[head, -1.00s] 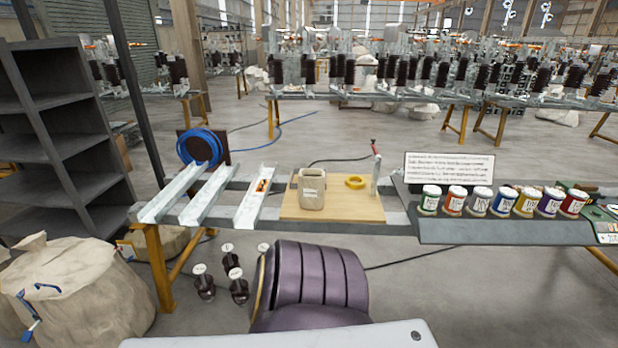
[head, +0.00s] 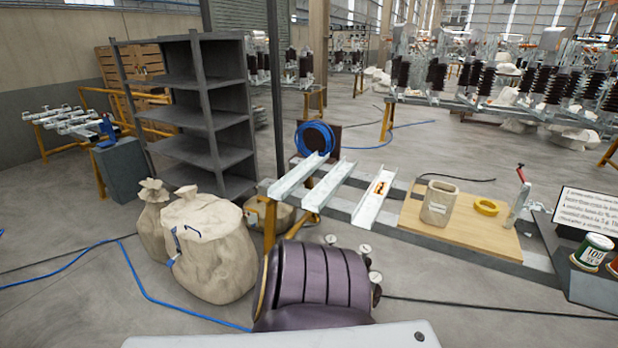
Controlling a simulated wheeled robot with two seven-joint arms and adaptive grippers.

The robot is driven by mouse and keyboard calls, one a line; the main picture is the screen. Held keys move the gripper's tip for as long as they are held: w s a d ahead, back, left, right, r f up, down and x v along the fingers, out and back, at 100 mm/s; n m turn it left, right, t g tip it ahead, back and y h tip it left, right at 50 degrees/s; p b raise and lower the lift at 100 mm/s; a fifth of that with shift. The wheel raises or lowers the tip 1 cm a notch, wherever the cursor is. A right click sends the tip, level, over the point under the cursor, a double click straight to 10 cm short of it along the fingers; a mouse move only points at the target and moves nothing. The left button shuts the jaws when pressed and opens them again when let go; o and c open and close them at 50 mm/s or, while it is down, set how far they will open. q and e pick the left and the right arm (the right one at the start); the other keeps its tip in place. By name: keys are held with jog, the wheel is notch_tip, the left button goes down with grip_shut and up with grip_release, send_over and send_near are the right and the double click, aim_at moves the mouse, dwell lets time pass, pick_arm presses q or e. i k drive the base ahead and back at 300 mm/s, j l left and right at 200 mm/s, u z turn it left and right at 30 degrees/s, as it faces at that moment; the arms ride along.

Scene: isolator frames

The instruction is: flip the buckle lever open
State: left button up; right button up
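No part clearly reads as a buckle lever at this size. A small blue fitting (head: 177,239) with a curved strap is on the front of the large beige sack (head: 212,262) on the floor, left of centre; whether it is open or closed cannot be told. A clamp-like metal upright with a red-tipped handle (head: 521,172) stands at the right end of the wooden board (head: 455,236); its handle is tilted. Neither of my grippers is in view.
A dark shelf unit (head: 185,88) stands behind the sacks. A blue hose (head: 152,292) crosses the floor at left.

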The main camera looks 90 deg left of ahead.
aim_at(171, 261)
jog(key=k+j+u, duration=0.1)
jog(key=k+u, duration=0.15)
jog(key=u, duration=0.25)
jog(key=k+j+u, duration=0.15)
jog(key=u, duration=0.35)
jog(key=k+j+u, duration=0.2)
jog(key=u, duration=0.25)
jog(key=k+j+u, duration=0.1)
jog(key=j+u, duration=0.4)
jog(key=k+j+u, duration=0.1)
jog(key=u, duration=0.4)
jog(key=j+u, duration=0.5)
jog(key=i+j+u, duration=0.1)
jog(key=j+u, duration=0.2)
jog(key=u, duration=0.15)
